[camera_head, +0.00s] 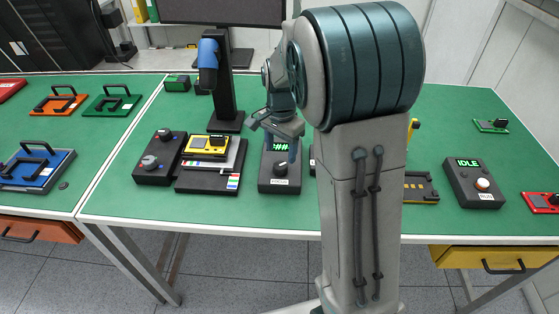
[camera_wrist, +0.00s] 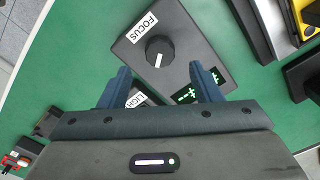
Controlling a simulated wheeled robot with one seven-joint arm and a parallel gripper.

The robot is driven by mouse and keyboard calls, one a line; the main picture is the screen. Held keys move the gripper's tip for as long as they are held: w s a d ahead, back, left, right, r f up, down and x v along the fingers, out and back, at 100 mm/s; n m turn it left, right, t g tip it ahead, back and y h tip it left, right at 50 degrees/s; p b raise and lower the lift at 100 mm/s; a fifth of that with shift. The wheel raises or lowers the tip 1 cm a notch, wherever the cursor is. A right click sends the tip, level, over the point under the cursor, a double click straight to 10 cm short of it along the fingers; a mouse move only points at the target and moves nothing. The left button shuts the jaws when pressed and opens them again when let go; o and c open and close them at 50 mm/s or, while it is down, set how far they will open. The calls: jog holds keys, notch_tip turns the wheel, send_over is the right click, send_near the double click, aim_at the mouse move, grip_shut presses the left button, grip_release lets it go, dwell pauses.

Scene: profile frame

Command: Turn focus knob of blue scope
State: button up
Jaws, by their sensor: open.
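The blue scope (camera_head: 208,52) has a blue head on a black stand with a dark base at the back of the green table. In front of it to the right stands a dark box (camera_head: 279,185) with a green display and a black knob, the focus knob (camera_head: 280,169). The wrist view shows the focus knob (camera_wrist: 160,52) with a white pointer line beside the FOCUS label (camera_wrist: 143,28). My gripper (camera_head: 279,142) is open and empty above the box. In the wrist view its fingers (camera_wrist: 161,86) are apart, below the knob in the picture. A LIGHT label is partly hidden between them.
A dark knob box (camera_head: 157,160) and a black tray (camera_head: 207,180) with a yellow device (camera_head: 206,145) stand to the left. An IDLE box (camera_head: 474,183) stands to the right. My arm hides part of the table's middle. Bare green table surrounds the box's front.

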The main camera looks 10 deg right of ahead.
aim_at(280, 165)
jog(key=shift+f, duration=2.65)
jog(key=c, duration=1)
